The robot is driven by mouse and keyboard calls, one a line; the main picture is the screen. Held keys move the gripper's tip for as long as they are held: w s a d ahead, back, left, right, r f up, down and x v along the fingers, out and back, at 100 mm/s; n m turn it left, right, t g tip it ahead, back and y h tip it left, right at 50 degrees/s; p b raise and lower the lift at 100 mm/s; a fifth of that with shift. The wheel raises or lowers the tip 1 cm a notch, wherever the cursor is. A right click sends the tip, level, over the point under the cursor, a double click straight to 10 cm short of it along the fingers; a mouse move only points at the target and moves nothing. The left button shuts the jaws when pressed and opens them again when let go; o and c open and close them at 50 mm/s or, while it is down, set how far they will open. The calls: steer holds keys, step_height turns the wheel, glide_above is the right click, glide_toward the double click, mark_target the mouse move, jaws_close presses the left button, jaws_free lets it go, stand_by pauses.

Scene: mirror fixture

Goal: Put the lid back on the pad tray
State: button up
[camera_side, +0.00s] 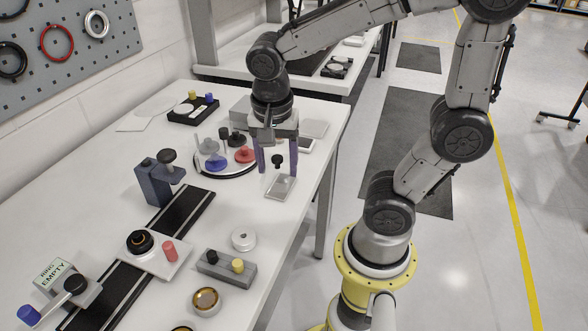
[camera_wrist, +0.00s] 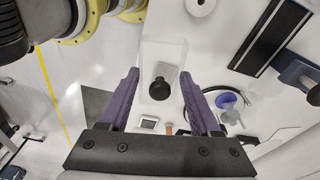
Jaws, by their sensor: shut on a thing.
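A clear, pale lid (camera_side: 281,187) with a black knob (camera_side: 278,161) is between the purple fingers of my gripper (camera_side: 277,170), near the table's right edge. In the wrist view the lid (camera_wrist: 163,58) and its knob (camera_wrist: 160,89) lie between the fingertips of my gripper (camera_wrist: 160,76). The gripper is shut on the lid, with the fingers apart on either side. I cannot tell how high the lid is. A small light-rimmed square tray with a grey middle (camera_side: 306,145) lies behind the gripper; it also shows in the wrist view (camera_wrist: 148,122). It may be the pad tray.
A round tray with blue and red pieces (camera_side: 225,160) is just left of the gripper. A dark blue clamp post (camera_side: 153,181) stands beside a black rail (camera_side: 190,215). A grey block with knobs (camera_side: 226,267) and a white disc (camera_side: 243,239) are in front. A pale flat plate (camera_side: 314,127) lies behind.

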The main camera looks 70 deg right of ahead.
steer(key=w+d+f+m, duration=0.25)
steer(key=d+f, duration=0.25)
steer(key=d, duration=0.5)
steer(key=shift+w+a+f, duration=0.1)
steer(key=shift+w+f, duration=0.05)
steer(key=shift+f, duration=0.9)
steer(key=shift+w+a+f, duration=0.1)
steer(key=shift+w+f, duration=0.05)
steer(key=shift+f, duration=0.95)
steer(key=shift+w+a+f, duration=0.1)
steer(key=shift+w+f, duration=0.05)
steer(key=shift+f, duration=0.9)
steer(key=shift+f, duration=0.15)
steer(key=o, duration=1.4)
steer(key=shift+r, duration=3.5)
